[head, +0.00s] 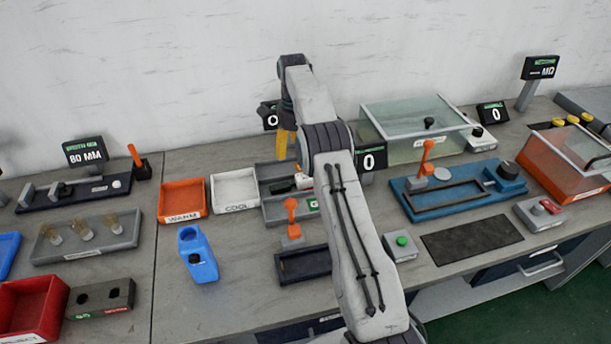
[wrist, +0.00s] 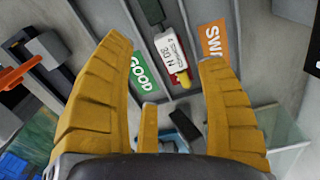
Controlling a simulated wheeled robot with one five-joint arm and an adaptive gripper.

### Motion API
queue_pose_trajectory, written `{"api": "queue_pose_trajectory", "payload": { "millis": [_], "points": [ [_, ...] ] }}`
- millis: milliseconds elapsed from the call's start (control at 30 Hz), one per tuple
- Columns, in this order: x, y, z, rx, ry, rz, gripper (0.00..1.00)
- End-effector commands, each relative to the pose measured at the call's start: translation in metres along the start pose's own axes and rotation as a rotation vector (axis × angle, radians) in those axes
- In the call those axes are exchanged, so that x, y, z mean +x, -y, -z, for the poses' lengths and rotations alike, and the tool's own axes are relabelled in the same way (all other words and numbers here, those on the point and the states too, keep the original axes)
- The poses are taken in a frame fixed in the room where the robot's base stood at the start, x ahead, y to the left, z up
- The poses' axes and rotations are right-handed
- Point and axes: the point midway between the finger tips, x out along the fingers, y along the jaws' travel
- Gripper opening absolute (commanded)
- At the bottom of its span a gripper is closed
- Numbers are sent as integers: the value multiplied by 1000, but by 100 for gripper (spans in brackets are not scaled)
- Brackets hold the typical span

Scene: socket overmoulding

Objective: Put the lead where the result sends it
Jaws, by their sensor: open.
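My gripper (wrist: 165,52) is open, with its yellow fingers spread. In the head view the gripper (head: 283,142) is at the back of the bench, partly behind my arm. The lead (wrist: 170,45), with a dark end, a white printed tag and a yellow tip, shows between the fingers in the wrist view. It appears to lie over the middle, red-labelled part of the grey sorting tray, apart from the fingers. A green GOOD label (wrist: 143,78) is on its left and an orange SWAP label (wrist: 212,42) on its right. The red label's text is hidden.
An orange WARM tray (head: 182,198) and a white COOL tray (head: 235,188) stand left of my arm. A blue fixture (head: 455,188) and a clear-lidded tank (head: 415,125) are on the right.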

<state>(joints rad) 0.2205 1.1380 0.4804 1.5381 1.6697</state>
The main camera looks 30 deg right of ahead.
Motion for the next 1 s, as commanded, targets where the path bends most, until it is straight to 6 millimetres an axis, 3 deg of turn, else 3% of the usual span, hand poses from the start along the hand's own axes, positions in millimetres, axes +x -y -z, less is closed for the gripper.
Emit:
{"api": "queue_pose_trajectory", "payload": {
  "millis": [267,467,700,867,1000],
  "points": [
    [-71,-28,-16,-263,0,56,67],
    [-128,-78,-26,-555,-14,113,67],
    [-172,-158,-31,-906,-47,181,67],
    [-185,-220,-28,-1137,-81,225,67],
    [-183,-275,-23,-1337,-118,261,67]
  ]
}}
